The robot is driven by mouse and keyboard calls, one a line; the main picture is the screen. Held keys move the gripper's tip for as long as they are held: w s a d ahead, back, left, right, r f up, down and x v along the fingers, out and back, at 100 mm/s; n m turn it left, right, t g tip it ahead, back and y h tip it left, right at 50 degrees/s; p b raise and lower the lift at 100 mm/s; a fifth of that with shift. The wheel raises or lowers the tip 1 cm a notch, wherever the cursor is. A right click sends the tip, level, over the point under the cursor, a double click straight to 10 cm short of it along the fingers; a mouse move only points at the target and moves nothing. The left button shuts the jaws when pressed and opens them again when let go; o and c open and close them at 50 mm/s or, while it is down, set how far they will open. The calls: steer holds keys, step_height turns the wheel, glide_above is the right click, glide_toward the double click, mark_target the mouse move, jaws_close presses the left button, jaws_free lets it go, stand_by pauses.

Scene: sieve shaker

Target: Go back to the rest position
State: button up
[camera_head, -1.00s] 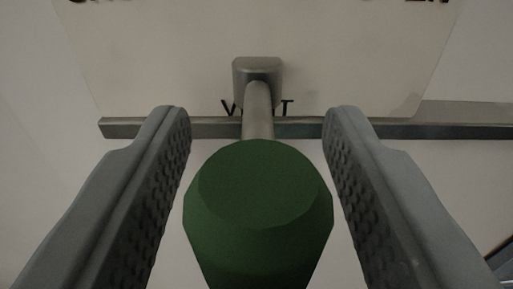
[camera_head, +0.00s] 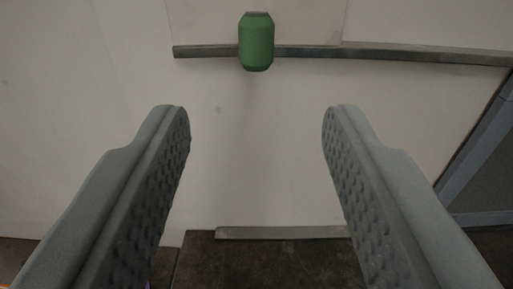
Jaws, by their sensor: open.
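My gripper (camera_head: 256,115) is open, its two grey textured fingers spread wide with nothing between them. A green knob (camera_head: 256,42) shows at the top middle, in front of a pale panel and a metal strip. It is beyond and above my fingertips in the picture, well apart from them. The shaft behind the knob is hidden.
The metal strip (camera_head: 400,54) runs across the pale wall (camera_head: 258,160) near the top. A grey metal frame (camera_head: 480,145) stands at the right. A dark brown surface (camera_head: 255,262) with a short metal edge (camera_head: 280,232) lies at the bottom.

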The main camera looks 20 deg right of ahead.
steer(key=shift+s+a, duration=0.2)
steer(key=shift+s, duration=0.4)
steer(key=s+f+n+y, duration=0.1)
steer(key=s+f+y, duration=0.1)
steer(key=s+f, duration=0.7)
steer(key=s+d+f+n+y, duration=0.1)
steer(key=s+f+n+y, duration=0.1)
steer(key=s+f, duration=0.8)
step_height(320, 180, down, 6)
steer(key=shift+f+n+y, duration=0.1)
steer(key=shift+n+y, duration=0.2)
steer(key=shift+y, duration=0.5)
steer(key=shift+c, duration=0.5)
